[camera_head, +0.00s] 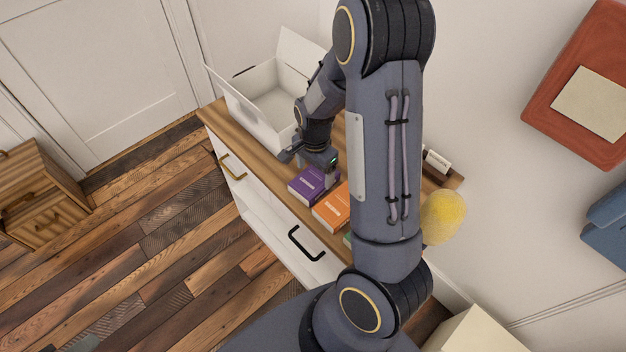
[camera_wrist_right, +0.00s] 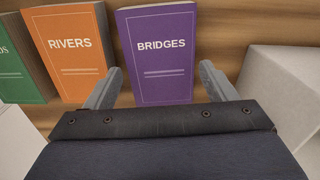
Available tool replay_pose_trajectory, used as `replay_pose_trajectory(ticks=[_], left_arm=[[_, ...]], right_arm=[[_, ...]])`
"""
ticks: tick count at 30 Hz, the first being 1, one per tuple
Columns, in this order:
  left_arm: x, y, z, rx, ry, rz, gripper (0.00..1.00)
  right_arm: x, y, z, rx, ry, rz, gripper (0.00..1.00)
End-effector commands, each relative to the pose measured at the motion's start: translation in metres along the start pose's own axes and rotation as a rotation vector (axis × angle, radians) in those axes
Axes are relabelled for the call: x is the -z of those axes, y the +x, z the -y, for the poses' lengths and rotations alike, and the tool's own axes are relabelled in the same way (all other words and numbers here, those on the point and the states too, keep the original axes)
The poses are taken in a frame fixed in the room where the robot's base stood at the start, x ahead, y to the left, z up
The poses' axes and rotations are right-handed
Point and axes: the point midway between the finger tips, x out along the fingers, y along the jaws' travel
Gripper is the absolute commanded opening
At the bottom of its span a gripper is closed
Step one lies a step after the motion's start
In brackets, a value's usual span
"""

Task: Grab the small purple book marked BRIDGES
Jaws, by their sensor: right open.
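The purple book marked BRIDGES (camera_wrist_right: 160,58) lies on the wooden top of a white cabinet. It also shows in the head view (camera_head: 306,185), partly under my right gripper. My right gripper (camera_head: 312,165) is open, with one finger on either side of the book's near end in the wrist view (camera_wrist_right: 160,85). I cannot tell whether the fingers touch it. My left gripper is not in either view.
An orange book marked RIVERS (camera_wrist_right: 70,50) lies left of the purple one in the wrist view, close to one finger. A green book (camera_wrist_right: 18,65) lies beyond it. An open white box (camera_head: 262,105) stands on the cabinet top (camera_head: 215,117). A yellow object (camera_head: 443,217) is at the right.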

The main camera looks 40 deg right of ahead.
Motion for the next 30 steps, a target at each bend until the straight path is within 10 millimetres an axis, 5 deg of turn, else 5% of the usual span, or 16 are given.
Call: replay_pose_trajectory(ticks=[6, 15, 23, 30], left_arm=[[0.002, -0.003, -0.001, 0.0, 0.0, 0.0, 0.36], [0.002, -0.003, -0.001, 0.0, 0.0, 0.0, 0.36], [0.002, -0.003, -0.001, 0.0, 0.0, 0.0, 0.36], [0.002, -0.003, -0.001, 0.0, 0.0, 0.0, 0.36]], right_arm=[[-0.001, 0.032, 0.0, -0.003, -0.001, 0.002, 0.78], [-0.001, 0.038, 0.0, 0.0, -0.001, 0.001, 0.78], [-0.001, 0.037, 0.001, 0.0, -0.001, 0.001, 0.45], [-0.001, 0.036, 0.001, 0.001, -0.002, 0.001, 0.45]])
